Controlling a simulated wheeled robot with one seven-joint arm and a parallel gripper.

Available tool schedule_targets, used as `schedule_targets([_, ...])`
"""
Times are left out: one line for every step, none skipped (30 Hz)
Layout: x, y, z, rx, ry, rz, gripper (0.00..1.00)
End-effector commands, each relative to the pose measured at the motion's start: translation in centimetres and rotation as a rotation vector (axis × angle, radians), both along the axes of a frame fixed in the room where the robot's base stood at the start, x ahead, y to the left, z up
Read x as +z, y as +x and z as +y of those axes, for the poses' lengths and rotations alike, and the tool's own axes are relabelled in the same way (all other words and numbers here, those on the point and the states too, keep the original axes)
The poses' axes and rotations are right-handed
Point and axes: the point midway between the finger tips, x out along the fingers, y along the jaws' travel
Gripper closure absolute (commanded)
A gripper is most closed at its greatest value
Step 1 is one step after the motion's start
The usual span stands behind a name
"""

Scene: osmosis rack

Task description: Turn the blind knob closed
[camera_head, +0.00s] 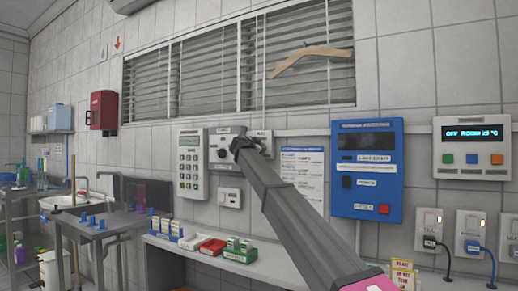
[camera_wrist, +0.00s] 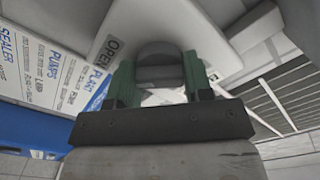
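The blind knob (camera_wrist: 160,68) is a dark grey, round-topped knob on a white plate (camera_wrist: 229,30), with the words "OPEN" and "PLANT" printed nearby in the wrist view. My gripper (camera_wrist: 160,82) has its two green fingers on either side of the knob, up against its sides with no clear gap. In the head view my gripper (camera_head: 243,146) is at the wall panel below the window and hides the knob. The window blind (camera_head: 290,60) has grey horizontal slats with dark bands between them.
A white keypad unit (camera_head: 191,163) is left of my gripper. A paper notice (camera_head: 302,165) and a blue control box (camera_head: 368,185) are to the right. A bench (camera_head: 205,257) with small coloured trays stands below. A wooden hanger (camera_head: 308,57) is in front of the blind.

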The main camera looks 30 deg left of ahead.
Motion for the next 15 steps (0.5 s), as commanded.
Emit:
schedule_targets([-0.01,-0.01,-0.02,-0.001,0.0,0.001,0.77])
schedule_targets([-0.01,-0.01,-0.02,-0.001,-0.001,0.001,0.77])
schedule_targets([-0.02,-0.01,-0.01,-0.001,-0.003,0.001,0.77])
schedule_targets([-0.02,-0.01,-0.01,-0.001,-0.005,0.001,0.77])
schedule_targets([-0.03,-0.01,-0.02,-0.001,-0.009,0.001,0.77])
schedule_targets([-0.02,-0.01,-0.01,-0.001,-0.015,0.001,0.77])
schedule_targets([-0.03,-0.01,-0.02,-0.001,-0.021,0.001,0.77])
schedule_targets([-0.02,-0.01,-0.01,-0.001,-0.029,0.001,0.77])
schedule_targets([-0.02,0.0,-0.01,-0.001,-0.043,0.001,0.77])
schedule_targets([-0.02,0.0,-0.01,-0.001,-0.054,0.001,0.77])
schedule_targets([-0.02,0.0,-0.01,-0.001,-0.068,0.001,0.77])
schedule_targets([-0.03,0.0,0.0,-0.001,-0.088,0.001,0.77])
schedule_targets([-0.03,0.0,0.0,-0.002,-0.106,0.002,0.77])
schedule_targets([-0.03,0.0,0.0,-0.002,-0.125,0.002,0.77])
schedule_targets([-0.02,0.01,0.0,-0.001,-0.153,0.003,0.77])
